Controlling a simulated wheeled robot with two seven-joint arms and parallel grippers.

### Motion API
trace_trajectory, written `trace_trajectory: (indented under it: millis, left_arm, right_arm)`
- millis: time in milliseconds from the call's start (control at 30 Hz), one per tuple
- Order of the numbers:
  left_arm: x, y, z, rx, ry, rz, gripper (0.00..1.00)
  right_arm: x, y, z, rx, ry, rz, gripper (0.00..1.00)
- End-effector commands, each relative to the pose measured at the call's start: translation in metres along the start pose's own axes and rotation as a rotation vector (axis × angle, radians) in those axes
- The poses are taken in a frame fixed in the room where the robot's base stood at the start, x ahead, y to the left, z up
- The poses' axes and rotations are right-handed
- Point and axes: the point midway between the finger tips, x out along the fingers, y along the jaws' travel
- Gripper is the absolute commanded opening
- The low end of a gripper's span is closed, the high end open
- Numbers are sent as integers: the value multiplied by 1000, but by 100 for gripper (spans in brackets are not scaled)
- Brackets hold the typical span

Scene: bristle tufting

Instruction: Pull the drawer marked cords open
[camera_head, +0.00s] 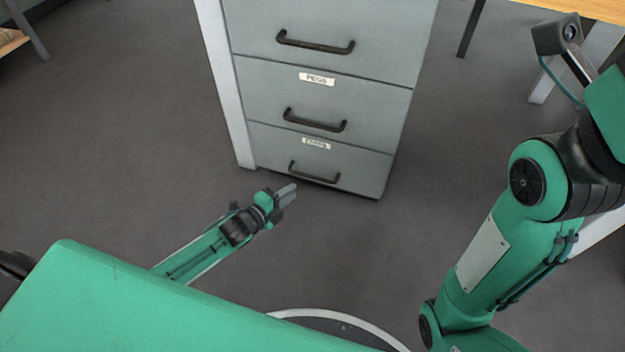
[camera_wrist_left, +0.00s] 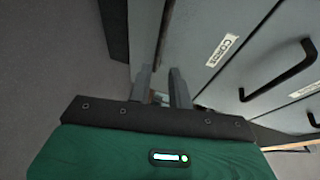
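A grey drawer cabinet (camera_head: 250,85) stands at the top centre of the head view, its visible drawers shut. A label reading cords (camera_wrist_left: 222,50) shows in the left wrist view, with a dark bar handle (camera_wrist_left: 280,72) beside it. In the head view, the middle drawer's label reads pegs (camera_head: 317,79); the bottom drawer's label (camera_head: 316,143) is too blurred to read surely. My left gripper (camera_head: 292,192) appears just below and left of the bottom handle (camera_head: 314,173). In the wrist view its fingers (camera_wrist_left: 160,72) are apart and empty, off any handle. My right gripper is out of view.
A pale upright post (camera_head: 220,80) runs along the cabinet's left side. A wooden tabletop (camera_head: 590,8) is at the top right. Grey floor (camera_head: 120,120) lies open left of the cabinet. My right arm fills the right side.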

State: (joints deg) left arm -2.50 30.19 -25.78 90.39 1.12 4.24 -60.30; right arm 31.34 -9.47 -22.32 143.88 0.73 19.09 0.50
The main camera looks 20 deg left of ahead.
Motion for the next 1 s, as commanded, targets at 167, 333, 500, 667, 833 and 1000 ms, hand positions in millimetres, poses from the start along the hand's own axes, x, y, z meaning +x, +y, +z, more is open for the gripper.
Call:
trace_trajectory:
  millis: [167, 333, 500, 667, 833, 1000]
  left_arm:
    - [36, 5, 0, 0, 0, -2, 20]
    - [66, 5, 0, 0, 0, -2, 20]
    - [91, 4, 0, 0, 0, -1, 20]
    - [104, 3, 0, 0, 0, -1, 20]
    - [109, 1, 0, -1, 0, 0, 20]
    - [109, 0, 0, -1, 0, 1, 20]
  right_arm:
    - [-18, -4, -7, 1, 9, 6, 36]
    - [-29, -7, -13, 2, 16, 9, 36]
    - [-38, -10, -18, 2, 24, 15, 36]
    - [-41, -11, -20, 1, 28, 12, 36]
    - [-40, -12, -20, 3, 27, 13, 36]
    - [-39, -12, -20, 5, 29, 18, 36]
